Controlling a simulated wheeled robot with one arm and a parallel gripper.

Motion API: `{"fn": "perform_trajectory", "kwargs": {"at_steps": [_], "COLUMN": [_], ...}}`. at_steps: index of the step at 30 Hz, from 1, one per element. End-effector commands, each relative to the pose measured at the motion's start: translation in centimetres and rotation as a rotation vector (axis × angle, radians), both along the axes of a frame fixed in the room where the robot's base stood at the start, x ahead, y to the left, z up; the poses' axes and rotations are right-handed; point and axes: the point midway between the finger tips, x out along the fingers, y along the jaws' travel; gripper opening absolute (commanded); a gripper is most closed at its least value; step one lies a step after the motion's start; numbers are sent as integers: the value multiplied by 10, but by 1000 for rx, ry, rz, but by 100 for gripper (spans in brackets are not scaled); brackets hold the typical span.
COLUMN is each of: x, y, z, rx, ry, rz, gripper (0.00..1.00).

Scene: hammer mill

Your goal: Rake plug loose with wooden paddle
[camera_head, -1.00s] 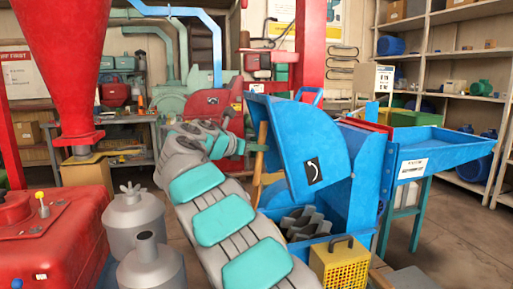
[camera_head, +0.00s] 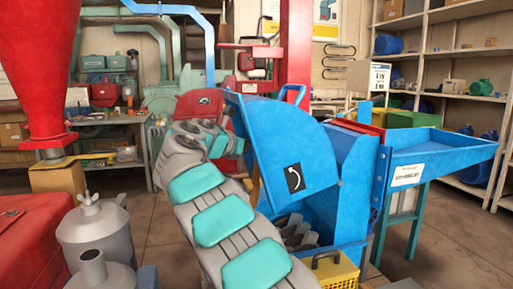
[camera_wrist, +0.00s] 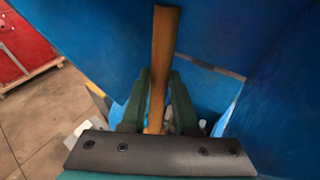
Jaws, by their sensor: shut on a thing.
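My gripper (camera_wrist: 154,92) is shut on the wooden paddle (camera_wrist: 164,42), which stands out between the green fingers. In the wrist view the paddle reaches away from me between blue metal walls. In the head view my gripper and nearly all of the paddle are hidden behind the raised blue cover (camera_head: 278,145) of the blue mill (camera_head: 358,165). Grey hammers (camera_head: 297,232) show in the open housing below the cover. I cannot make out a plug, nor tell whether the paddle touches anything.
A yellow perforated box (camera_head: 335,272) stands before the mill. A blue feed tray (camera_head: 445,150) juts out right. Grey canisters (camera_head: 97,240) and a red machine (camera_head: 35,245) stand left. Bare floor (camera_head: 450,240) lies at the right.

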Motion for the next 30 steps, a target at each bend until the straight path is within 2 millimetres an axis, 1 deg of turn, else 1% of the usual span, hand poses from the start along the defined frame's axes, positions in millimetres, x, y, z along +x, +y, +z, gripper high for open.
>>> {"fn": "perform_trajectory", "kwargs": {"at_steps": [1, 6, 30], "x": [0, 0, 0], "y": [0, 0, 0], "z": [-6, -18, -65], "rx": [0, -1, 1], "ry": [0, 0, 1], "rz": [1, 1, -1], "gripper": [0, 0, 0]}}
